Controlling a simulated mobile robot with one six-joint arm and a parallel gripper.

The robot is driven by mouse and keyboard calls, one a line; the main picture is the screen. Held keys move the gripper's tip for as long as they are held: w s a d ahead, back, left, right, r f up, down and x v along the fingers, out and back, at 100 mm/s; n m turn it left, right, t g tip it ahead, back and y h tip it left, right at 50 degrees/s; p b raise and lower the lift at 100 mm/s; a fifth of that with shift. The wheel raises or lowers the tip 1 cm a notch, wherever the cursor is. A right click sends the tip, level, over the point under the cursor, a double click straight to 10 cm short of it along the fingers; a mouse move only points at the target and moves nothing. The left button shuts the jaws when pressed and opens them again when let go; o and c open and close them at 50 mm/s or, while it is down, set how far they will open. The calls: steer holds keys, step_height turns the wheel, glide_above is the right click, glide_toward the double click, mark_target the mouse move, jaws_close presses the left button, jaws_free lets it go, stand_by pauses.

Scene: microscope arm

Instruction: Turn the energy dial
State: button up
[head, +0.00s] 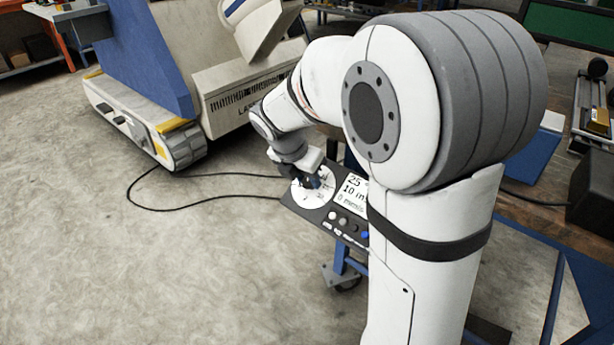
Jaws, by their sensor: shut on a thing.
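A dark control panel stands on a blue wheeled stand in the middle of the head view. Its white round dial face (309,200) with dark markings is on the panel's left part. My gripper (313,183) is over the dial face, pointing down, and is shut on the dial's knob. The knob is mostly hidden by the fingers. To the right of the dial, a white display (352,190) shows "25", "10 in" and "0 mm/s", partly covered by my arm.
Several small knobs and a blue button (364,234) line the panel's front edge. A black cable (165,209) runs across the floor to a large white and blue machine (165,75) at the back left. A wooden workbench (540,205) stands at the right. The floor at the left is clear.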

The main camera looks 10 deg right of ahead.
steer(key=c, duration=0.3)
steer(key=m+p, duration=0.1)
steer(key=m, duration=0.2)
steer(key=shift+s+d+m+t+y, duration=0.1)
steer(key=shift+s+m+t+y, duration=0.05)
steer(key=shift+m+t+y, duration=0.2)
steer(key=m+t+b, duration=0.1)
steer(key=m, duration=0.3)
steer(key=shift+s+f, duration=0.1)
steer(key=shift+f, duration=0.05)
steer(key=m+b, duration=0.2)
steer(key=m+t+b, duration=0.1)
steer(key=m+b, duration=0.1)
steer(key=m, duration=0.1)
steer(key=shift+s+f+m+b, duration=0.1)
steer(key=shift+f+m+b, duration=0.15)
steer(key=shift+b, duration=0.15)
steer(key=m+b, duration=0.2)
steer(key=shift+r+m+t+b, duration=0.1)
steer(key=shift+m+t+b, duration=0.2)
steer(key=shift+t+b, duration=0.05)
steer(key=shift+s+r+m+b, duration=0.1)
steer(key=shift+m+b, duration=0.4)
steer(key=shift+r, duration=0.1)
